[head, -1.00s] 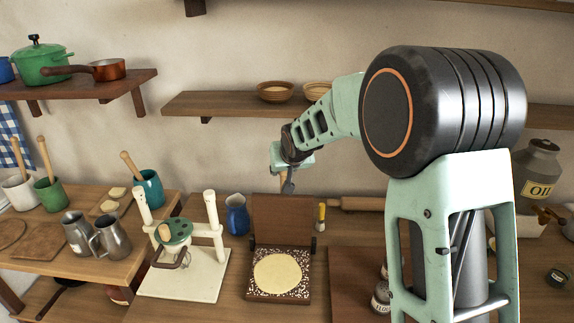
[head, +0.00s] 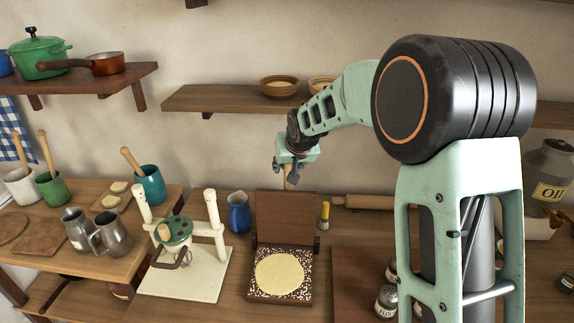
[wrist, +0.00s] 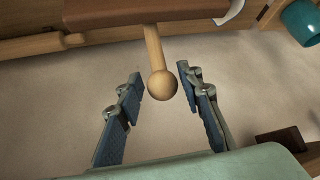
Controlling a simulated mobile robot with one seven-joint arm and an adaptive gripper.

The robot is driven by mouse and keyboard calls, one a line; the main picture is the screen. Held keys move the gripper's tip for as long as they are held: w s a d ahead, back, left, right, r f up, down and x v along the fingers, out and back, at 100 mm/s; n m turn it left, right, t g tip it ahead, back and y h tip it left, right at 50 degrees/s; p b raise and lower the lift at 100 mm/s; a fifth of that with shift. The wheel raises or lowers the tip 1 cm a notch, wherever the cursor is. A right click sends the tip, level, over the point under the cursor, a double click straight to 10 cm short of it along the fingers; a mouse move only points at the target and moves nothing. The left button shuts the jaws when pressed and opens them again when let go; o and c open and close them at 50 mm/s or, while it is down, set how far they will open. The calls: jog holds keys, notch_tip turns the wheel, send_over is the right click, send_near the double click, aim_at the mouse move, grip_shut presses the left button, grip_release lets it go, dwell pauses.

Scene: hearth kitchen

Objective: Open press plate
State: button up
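The press stands on the table with its brown wooden plate (head: 284,218) raised upright at the back of its base. A pale round of dough (head: 280,274) lies on the speckled base (head: 258,291). The plate's light wooden handle with a ball knob (wrist: 161,84) shows in the wrist view between the two blue-padded fingers of my gripper (wrist: 163,76). The gripper is open, with a gap on each side of the knob. In the head view my gripper (head: 291,160) is above the raised plate and partly hides the handle.
A cream stand with a green disc (head: 176,230) and a blue jug (head: 238,213) are left of the press. A yellow-handled brush (head: 325,212) and a rolling pin (head: 362,202) are to the right. A wall shelf with bowls (head: 279,86) is behind my arm.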

jog(key=shift+o, duration=0.5)
jog(key=shift+a+r, duration=0.1)
jog(key=shift+r, duration=0.2)
jog(key=v, duration=1.1)
jog(key=shift+s+r, duration=0.15)
jog(key=shift+s, duration=0.1)
